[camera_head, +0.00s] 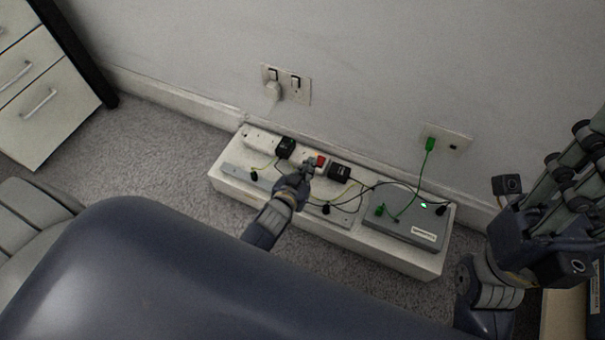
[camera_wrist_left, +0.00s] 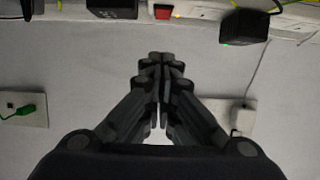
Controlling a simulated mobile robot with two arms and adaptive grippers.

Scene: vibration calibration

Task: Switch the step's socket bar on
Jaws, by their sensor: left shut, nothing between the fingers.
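The white socket bar (camera_head: 262,138) lies along the back of the white step (camera_head: 395,246), against the wall. Its red rocker switch (camera_head: 320,161) sits between two black plug adapters; the switch also shows at the top of the left wrist view (camera_wrist_left: 162,12). I cannot tell which way the rocker is tipped. My left gripper (camera_head: 309,165) is shut and empty, its tips close beside the switch in the head view. In the left wrist view its fingertips (camera_wrist_left: 161,58) are together, with a visible gap to the switch; contact cannot be told. My right gripper (camera_head: 575,165) is at the right edge, its fingertips partly cut off.
Black adapters (camera_head: 285,147) (camera_head: 340,172) flank the switch, with cables around them. A grey box (camera_head: 408,229) with a green light and green lead stands on the step's right. A wall double socket (camera_head: 299,87) holds a white plug. Drawers (camera_head: 38,100) stand left.

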